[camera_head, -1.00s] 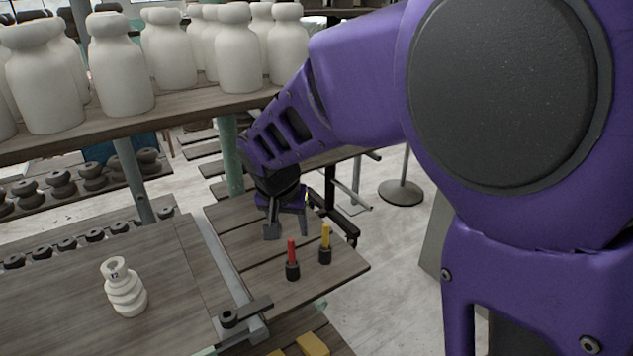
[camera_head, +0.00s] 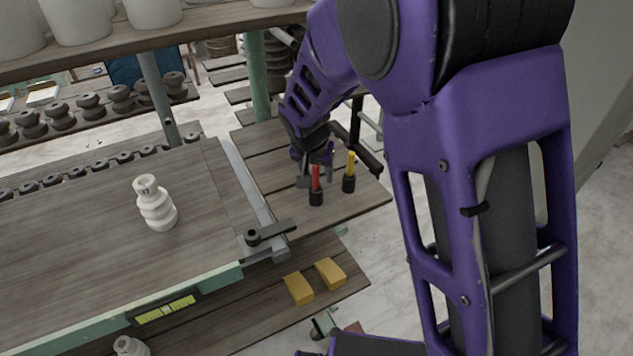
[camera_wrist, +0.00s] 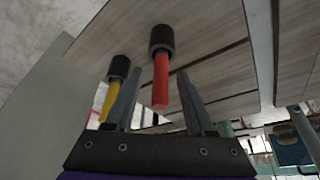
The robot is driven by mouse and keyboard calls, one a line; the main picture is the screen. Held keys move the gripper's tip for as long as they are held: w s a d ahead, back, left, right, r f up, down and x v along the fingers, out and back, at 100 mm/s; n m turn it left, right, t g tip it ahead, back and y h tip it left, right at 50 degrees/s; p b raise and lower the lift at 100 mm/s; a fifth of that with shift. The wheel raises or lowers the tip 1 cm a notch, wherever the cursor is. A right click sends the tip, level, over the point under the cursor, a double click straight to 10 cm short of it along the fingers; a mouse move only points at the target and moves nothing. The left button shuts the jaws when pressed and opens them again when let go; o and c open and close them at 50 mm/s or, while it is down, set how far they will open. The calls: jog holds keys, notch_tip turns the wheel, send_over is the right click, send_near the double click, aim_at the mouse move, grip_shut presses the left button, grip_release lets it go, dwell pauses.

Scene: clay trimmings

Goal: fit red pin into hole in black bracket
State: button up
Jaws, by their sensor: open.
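The red pin (camera_head: 315,178) stands upright in a black round holder (camera_head: 316,198) on the wooden shelf. In the wrist view, which is upside down, the red pin (camera_wrist: 161,84) shows between my fingers. My gripper (camera_head: 315,179) is open with a finger on each side of the red pin; I see gaps beside it in the wrist view (camera_wrist: 157,100). The black bracket (camera_head: 275,231) lies at the edge of the workbench, left of and nearer than the pins. It has a round black part at its left end; its hole is not clear at this size.
A yellow pin (camera_head: 350,163) in its own black holder stands close right of the red pin. A white ribbed insulator (camera_head: 155,204) stands on the bench. Two yellow blocks (camera_head: 315,281) lie on a lower shelf. The bench between insulator and bracket is clear.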

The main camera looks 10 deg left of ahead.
jog(key=shift+c, duration=0.2)
grip_shut()
jog(key=shift+r, duration=0.1)
jog(key=shift+r, duration=0.25)
notch_tip(320, 180, up, 8)
jog(key=n+g+y+b, duration=0.1)
jog(key=n+y+b, duration=0.2)
jog(key=n+b, duration=0.45)
send_over(250, 229)
jog(key=p, duration=0.2)
jog(key=n, duration=0.1)
jog(key=shift+n, duration=0.35)
notch_tip(250, 229, down, 4)
jog(key=shift+s+f+b, duration=0.15)
jog(key=shift+f+b, duration=0.05)
jog(key=shift+b, duration=0.4)
jog(key=shift+f+b, duration=0.45)
jog(key=shift+f, duration=2.55)
